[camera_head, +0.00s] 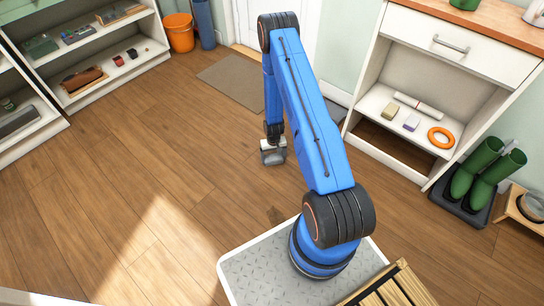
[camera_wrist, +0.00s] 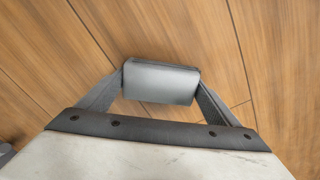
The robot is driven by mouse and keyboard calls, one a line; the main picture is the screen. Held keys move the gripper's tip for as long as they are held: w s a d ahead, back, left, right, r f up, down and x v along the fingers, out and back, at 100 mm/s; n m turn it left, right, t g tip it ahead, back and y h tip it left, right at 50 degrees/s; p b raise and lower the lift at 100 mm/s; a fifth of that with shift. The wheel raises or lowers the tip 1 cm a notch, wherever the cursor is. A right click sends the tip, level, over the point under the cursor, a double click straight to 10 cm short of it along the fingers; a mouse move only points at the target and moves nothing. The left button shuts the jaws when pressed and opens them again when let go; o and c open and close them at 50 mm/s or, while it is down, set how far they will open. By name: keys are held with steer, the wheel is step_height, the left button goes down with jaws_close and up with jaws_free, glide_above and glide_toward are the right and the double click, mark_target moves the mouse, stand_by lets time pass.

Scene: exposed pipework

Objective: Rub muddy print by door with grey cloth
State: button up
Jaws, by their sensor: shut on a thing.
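My gripper (camera_head: 273,158) hangs low over the wooden floor, near the middle of the head view. In the wrist view its two fingers (camera_wrist: 160,82) are shut on a grey, folded, block-like piece that looks like the grey cloth (camera_wrist: 160,86). The cloth shows wooden floor all round it; I cannot tell whether it touches the floor. The white door (camera_head: 249,22) is at the back, partly hidden by my arm.
A brown mat (camera_head: 232,80) lies before the door. An orange bucket (camera_head: 179,32) stands at the back. White shelves (camera_head: 105,50) are at left; a white cabinet (camera_head: 385,140) with an orange ring (camera_head: 441,138) is at right, near green boots (camera_head: 483,165). The floor at left is clear.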

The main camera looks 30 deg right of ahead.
mark_target(278, 168)
steer(key=shift+s+f, duration=0.1)
steer(key=shift+s, duration=2.3)
steer(key=shift+r, duration=3)
steer(key=shift+w+r, duration=0.1)
steer(key=shift+r, duration=0.05)
step_height(278, 168, up, 3)
steer(key=shift+f, duration=0.15)
